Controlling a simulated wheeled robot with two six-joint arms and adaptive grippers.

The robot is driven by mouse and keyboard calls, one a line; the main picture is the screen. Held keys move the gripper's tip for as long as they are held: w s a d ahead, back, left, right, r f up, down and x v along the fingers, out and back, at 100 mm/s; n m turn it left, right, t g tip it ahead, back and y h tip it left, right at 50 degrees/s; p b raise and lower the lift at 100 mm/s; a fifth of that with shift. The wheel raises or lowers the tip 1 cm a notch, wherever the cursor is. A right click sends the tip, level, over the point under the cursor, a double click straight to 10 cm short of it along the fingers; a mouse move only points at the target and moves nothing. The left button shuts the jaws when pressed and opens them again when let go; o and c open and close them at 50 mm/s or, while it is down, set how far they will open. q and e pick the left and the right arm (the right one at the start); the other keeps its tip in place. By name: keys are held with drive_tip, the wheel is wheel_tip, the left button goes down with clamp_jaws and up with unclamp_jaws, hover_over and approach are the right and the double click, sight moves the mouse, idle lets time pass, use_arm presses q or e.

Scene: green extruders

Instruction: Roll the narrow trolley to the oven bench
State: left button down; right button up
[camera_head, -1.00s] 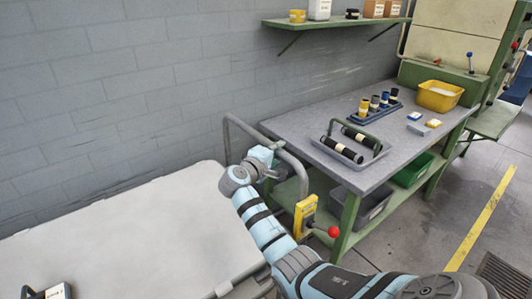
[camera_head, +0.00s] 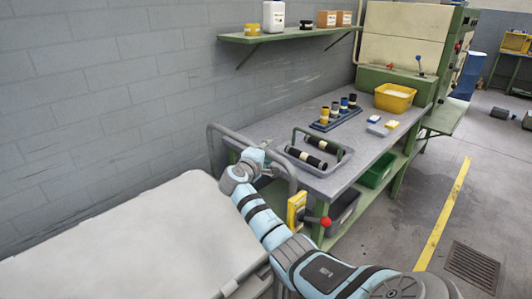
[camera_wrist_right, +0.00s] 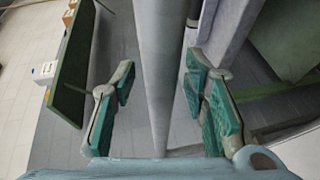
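The trolley has a pale, flat top (camera_head: 130,240) at the lower left. A grey tubular handle (camera_head: 212,150) rises at its right end. My right gripper (camera_head: 262,160) is at the handle. The oven bench (camera_head: 345,190) stands just right of the handle, grey-topped with green legs. My left gripper is out of view.
The bench holds a tray of black rollers (camera_head: 318,160), several small bottles, and a yellow bin (camera_head: 395,97). A green shelf (camera_head: 290,34) is on the wall behind. Open floor with a yellow line (camera_head: 445,215) and a drain grate (camera_head: 472,265) lies to the right.

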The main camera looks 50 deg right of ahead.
drive_tip(key=shift+a, duration=0.1)
drive_tip(key=v, duration=1.2)
drive_tip(key=shift+f, duration=0.15)
